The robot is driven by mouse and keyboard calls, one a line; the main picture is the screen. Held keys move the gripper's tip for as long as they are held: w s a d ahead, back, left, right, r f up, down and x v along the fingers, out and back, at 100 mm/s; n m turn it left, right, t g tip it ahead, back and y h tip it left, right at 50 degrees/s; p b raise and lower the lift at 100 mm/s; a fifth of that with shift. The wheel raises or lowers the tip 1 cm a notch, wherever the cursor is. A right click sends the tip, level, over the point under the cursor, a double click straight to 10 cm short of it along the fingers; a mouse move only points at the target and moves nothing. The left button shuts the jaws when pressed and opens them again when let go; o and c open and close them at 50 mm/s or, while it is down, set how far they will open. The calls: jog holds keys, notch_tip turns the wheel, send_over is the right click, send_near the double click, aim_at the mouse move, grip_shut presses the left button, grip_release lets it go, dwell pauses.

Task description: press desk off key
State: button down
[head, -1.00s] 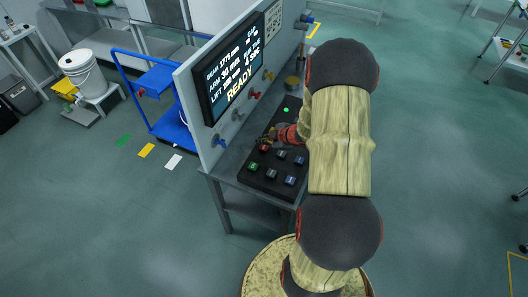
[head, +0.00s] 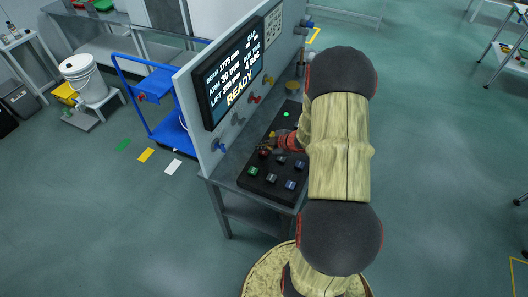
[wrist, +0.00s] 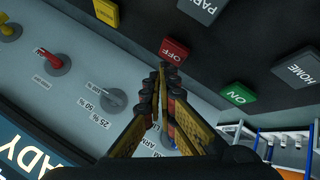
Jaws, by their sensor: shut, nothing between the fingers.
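The red OFF key (wrist: 175,51) sits on the dark desk panel (head: 253,184), and its label reads upside down in the wrist view. My gripper (wrist: 168,70) is shut and empty. Its fingertips overlap the near edge of the red key in the wrist view; whether they touch it I cannot tell. In the head view my gripper (head: 268,150) is low over the panel at the red key, partly hiding it. The green ON key (wrist: 238,94) is beside it, to the right in the wrist view; it also shows in the head view (head: 253,171).
Other keys, HOME (wrist: 297,69) and PARK (wrist: 201,9), lie nearby. An upright board with a READY screen (head: 234,77) and several knobs, including a blue one (head: 220,146), rises beside the panel. A blue cart (head: 165,130) stands behind. The floor at left front is clear.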

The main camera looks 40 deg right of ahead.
aim_at(263, 153)
jog(key=shift+f, duration=0.15)
dwell(0.5)
jog(key=shift+f, duration=0.3)
jog(key=shift+f+b, duration=0.4)
jog(key=shift+f, duration=0.05)
dwell(0.7)
jog(key=shift+r, duration=0.1)
jog(key=shift+r+p, duration=0.8)
jog(key=shift+p, duration=0.15)
notch_tip(263, 153, up, 5)
jog(key=p, duration=0.5)
jog(key=shift+r, duration=0.1)
dwell(0.7)
